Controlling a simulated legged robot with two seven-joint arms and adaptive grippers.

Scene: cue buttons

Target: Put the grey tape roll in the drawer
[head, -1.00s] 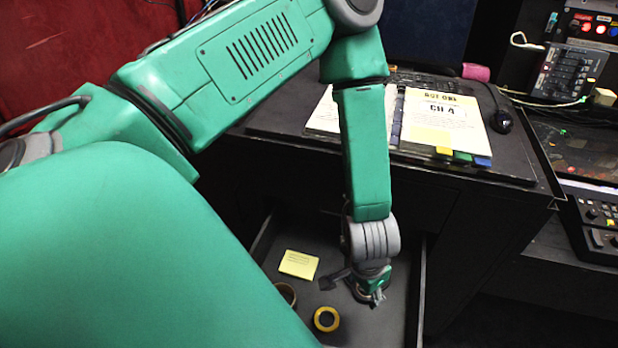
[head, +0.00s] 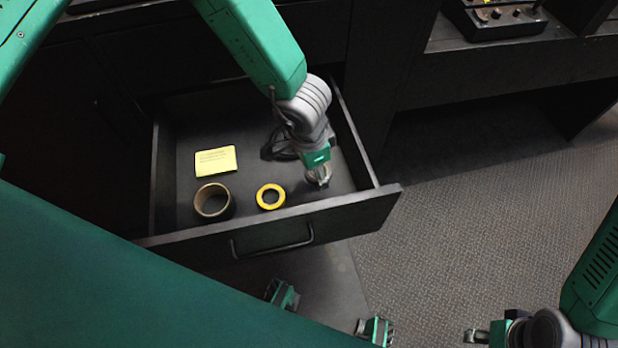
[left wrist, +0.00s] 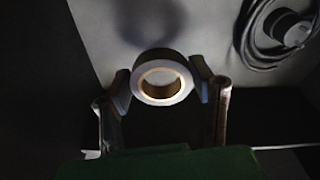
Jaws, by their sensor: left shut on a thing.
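My left gripper (head: 318,178) reaches down into the open drawer (head: 335,208), at its right side near the front wall. It is shut on the grey tape roll (left wrist: 146,88), which sits between the two fingers in the left wrist view with its hole facing the camera. In the head view the roll is mostly hidden by the gripper. I cannot tell whether it touches the drawer floor. My right gripper (head: 475,337) is low at the bottom right, outside the drawer; its fingers are too small to read.
Inside the drawer lie a yellow note pad (head: 215,161), a brown tape roll (head: 212,202) and a yellow tape roll (head: 270,197). A coiled black cable (left wrist: 262,40) lies beside the held roll. The drawer front has a handle (head: 272,245). Open floor (head: 470,200) is to the right.

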